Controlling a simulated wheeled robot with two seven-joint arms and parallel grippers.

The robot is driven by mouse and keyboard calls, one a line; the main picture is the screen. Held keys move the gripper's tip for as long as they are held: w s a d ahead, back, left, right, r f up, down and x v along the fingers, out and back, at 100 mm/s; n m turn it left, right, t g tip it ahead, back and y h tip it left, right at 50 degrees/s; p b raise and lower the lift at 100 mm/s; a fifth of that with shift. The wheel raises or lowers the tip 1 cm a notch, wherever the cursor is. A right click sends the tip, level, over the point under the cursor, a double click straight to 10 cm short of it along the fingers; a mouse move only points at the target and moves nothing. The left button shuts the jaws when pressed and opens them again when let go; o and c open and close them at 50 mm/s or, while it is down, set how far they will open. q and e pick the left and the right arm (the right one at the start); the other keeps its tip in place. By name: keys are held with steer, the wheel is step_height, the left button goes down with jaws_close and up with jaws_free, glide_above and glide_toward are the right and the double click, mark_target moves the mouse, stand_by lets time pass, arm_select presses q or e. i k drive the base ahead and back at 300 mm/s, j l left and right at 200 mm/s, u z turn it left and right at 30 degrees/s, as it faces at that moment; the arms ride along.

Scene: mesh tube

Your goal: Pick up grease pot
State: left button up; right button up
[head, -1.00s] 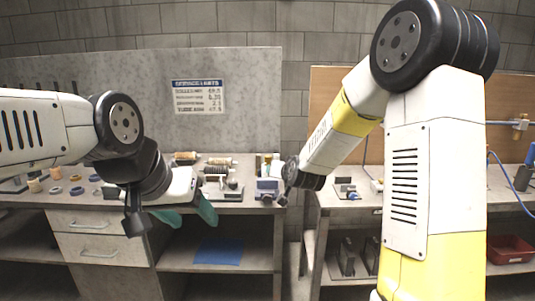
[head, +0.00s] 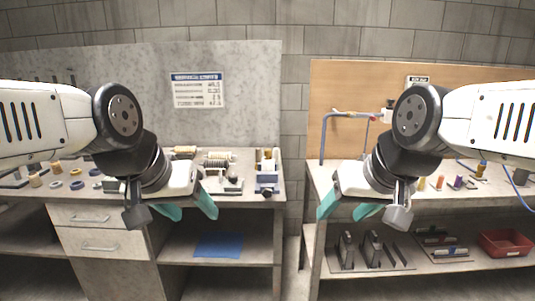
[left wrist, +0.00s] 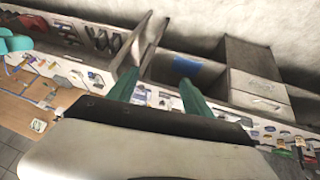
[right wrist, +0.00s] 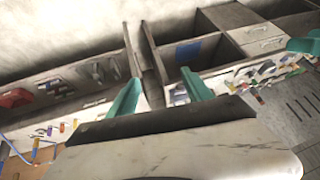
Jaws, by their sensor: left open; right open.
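I cannot tell which of the small items on the benches is the grease pot. Small pots and cylinders stand on the right bench, among them a yellow-topped one (head: 482,169) and an orange one (head: 440,182). My left gripper (head: 188,209) is open and empty in front of the left bench's edge. My right gripper (head: 348,209) is open and empty in front of the right bench's left end. The teal fingers of both are spread apart in the left wrist view (left wrist: 156,88) and the right wrist view (right wrist: 160,90). Neither touches anything.
The left bench carries a blue vise (head: 267,181), spools (head: 217,158) and rings. A blue sheet (head: 218,245) lies on its lower shelf. A bent blue tube frame (head: 322,146) stands on the right bench. A red bin (head: 505,243) sits on the shelf below. A gap separates the benches.

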mark_target(268, 165)
steer(key=i+l+u, duration=0.1)
steer(key=u, duration=0.4)
steer(key=l+u, duration=0.15)
steer(key=u, duration=0.35)
steer(key=i+l+u, duration=0.15)
steer(key=l+u, duration=0.2)
steer(key=l, duration=0.4)
steer(key=l+u, duration=0.35)
steer(key=l, duration=1.4)
steer(key=i+u, duration=0.05)
